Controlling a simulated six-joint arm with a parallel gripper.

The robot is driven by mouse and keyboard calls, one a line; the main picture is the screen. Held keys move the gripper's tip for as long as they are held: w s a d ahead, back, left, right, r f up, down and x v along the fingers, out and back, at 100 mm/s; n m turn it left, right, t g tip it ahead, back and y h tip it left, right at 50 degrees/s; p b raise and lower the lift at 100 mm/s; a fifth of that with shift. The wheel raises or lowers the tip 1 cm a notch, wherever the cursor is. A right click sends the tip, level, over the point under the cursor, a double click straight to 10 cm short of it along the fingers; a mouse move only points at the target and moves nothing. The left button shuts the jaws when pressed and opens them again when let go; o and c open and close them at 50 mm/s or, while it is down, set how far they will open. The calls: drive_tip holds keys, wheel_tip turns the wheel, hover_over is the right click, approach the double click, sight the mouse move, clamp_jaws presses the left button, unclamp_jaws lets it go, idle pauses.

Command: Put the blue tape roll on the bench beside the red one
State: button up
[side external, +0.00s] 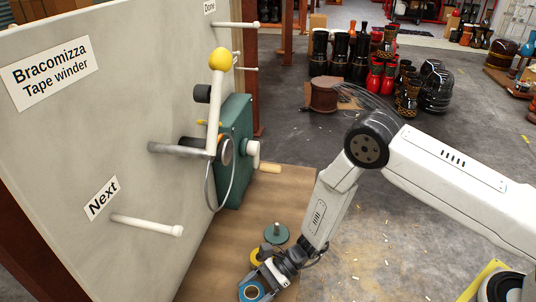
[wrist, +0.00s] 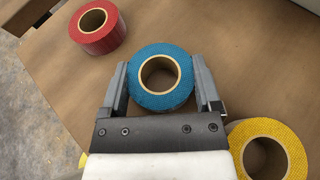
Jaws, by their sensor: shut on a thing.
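The blue tape roll (wrist: 160,101) is between the fingers of my gripper (wrist: 162,88) in the wrist view, its hole facing the camera. My gripper is shut on it, one finger on each side. In the side view the blue roll (side external: 252,291) shows at the bottom edge, with my gripper (side external: 262,281) around it. The red tape roll (wrist: 97,45) lies on the wooden bench (wrist: 225,40) at the upper left of the wrist view, apart from the blue roll. I cannot tell whether the blue roll touches the bench.
A yellow tape roll (wrist: 242,142) lies close to my gripper at lower right. A green disc with a post (side external: 276,233) stands on the bench in the side view. A grey panel (side external: 110,110) carries pegs and a green winder (side external: 235,140). Bench right of the red roll is clear.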

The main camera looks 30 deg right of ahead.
drive_tip(key=shift+s+f, duration=0.1)
drive_tip(key=shift+f, duration=0.45)
drive_tip(key=o, duration=1.1)
drive_tip(key=shift+r, duration=0.15)
drive_tip(key=shift+a+r, duration=0.1)
drive_tip(key=shift+r, duration=0.25)
drive_tip(key=v, duration=1.2)
drive_tip(key=shift+r, duration=0.2)
